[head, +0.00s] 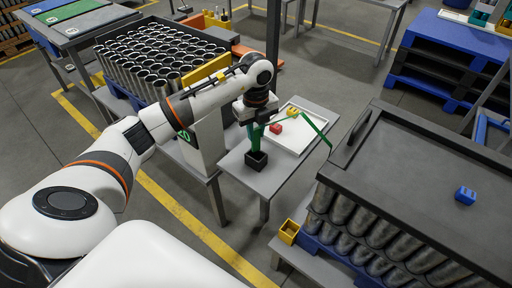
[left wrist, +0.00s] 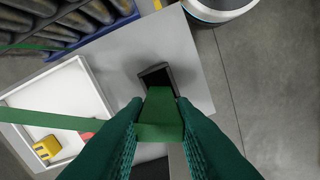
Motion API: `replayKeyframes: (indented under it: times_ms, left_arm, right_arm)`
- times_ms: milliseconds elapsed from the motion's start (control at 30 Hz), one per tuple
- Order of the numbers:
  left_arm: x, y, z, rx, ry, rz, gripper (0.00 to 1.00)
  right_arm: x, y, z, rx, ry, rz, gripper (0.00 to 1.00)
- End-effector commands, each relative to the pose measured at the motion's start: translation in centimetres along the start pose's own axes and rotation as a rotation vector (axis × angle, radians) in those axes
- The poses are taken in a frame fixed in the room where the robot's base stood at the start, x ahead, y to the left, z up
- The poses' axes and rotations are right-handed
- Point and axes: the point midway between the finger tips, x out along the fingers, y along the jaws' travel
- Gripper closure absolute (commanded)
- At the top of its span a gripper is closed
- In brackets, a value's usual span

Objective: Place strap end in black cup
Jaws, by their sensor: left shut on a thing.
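The black cup (head: 257,161) is a small square holder on the grey table, below my left gripper (head: 254,138). In the left wrist view the cup (left wrist: 157,72) opens just beyond the fingertips. My left gripper (left wrist: 160,112) has green fingers shut on the green strap (left wrist: 162,130). One part of the strap reaches from the fingers over the cup's opening; I cannot tell if its tip is inside. Another part runs off to the left there. In the head view the strap (head: 317,129) stretches right over the tray and bends down. My right gripper is not in view.
A white tray (head: 302,143) on the table holds a red block (head: 276,128) and a yellow block (head: 293,111). A crate of metal cans (head: 160,57) stands behind at left. A large dark lid (head: 430,170) over stacked cans, with a blue block (head: 465,195), is at right.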

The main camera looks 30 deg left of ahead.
Motion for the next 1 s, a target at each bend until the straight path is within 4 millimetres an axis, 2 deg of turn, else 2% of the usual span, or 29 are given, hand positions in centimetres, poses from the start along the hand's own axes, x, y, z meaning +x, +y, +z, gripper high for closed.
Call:
replayKeyframes:
  times_ms: [33,267,467,833,867,1000]
  left_arm:
    - [0.8,-0.1,0.0,-0.001,-0.001,-0.002,0.99]
    - [2.7,0.0,0.1,0.003,-0.001,-0.001,0.99]
    - [5.4,0.0,0.1,0.002,-0.001,-0.001,0.99]
    - [5.9,0.0,0.0,0.003,0.0,0.001,0.99]
    - [6.0,0.0,0.0,0.003,0.0,0.001,0.75]
    - [5.9,0.0,0.0,0.003,0.0,0.001,0.55]
  right_arm:
    - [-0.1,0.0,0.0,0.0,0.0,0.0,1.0]
    - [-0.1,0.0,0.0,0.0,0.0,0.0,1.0]
    - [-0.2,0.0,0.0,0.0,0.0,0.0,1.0]
    - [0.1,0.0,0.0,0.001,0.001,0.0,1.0]
    - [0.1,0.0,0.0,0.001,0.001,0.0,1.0]
    - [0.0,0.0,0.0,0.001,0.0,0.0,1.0]
